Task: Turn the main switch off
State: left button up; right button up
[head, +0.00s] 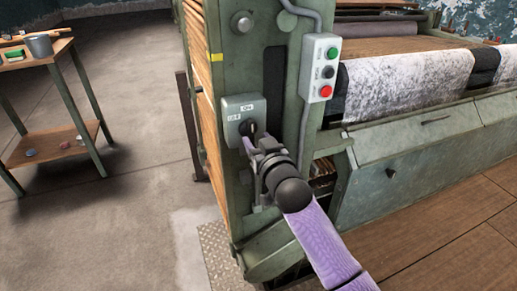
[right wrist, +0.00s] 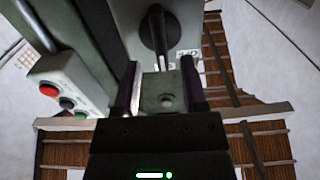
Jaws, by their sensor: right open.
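The main switch is a grey box (head: 236,108) with ON and OFF labels, on the green machine post. Its black rotary knob (head: 247,127) sits low on the box, partly hidden by my right gripper (head: 252,143). In the right wrist view, the knob (right wrist: 156,30) with its bar handle is just beyond the two dark purple fingers. My right gripper (right wrist: 160,70) is open, its fingers to either side of the line to the handle. I cannot tell whether they touch it. The OFF label (right wrist: 188,54) shows beside the right finger. My left gripper is not in view.
A push-button box (head: 320,68) with green, black and red buttons hangs right of the switch, also close by in the right wrist view (right wrist: 66,93). A cable runs along the post. A small table (head: 45,55) with a grey pot stands left. Open floor lies between.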

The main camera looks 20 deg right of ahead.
aim_at(250, 132)
jog(key=shift+w+f+b, duration=0.15)
jog(key=shift+w, duration=0.35)
jog(key=shift+w+f+b, duration=0.15)
jog(key=shift+w, duration=0.35)
jog(key=shift+w+a+r, duration=0.1)
jog(key=shift+w+r, duration=0.25)
jog(key=shift+w, duration=0.1)
grip_shut()
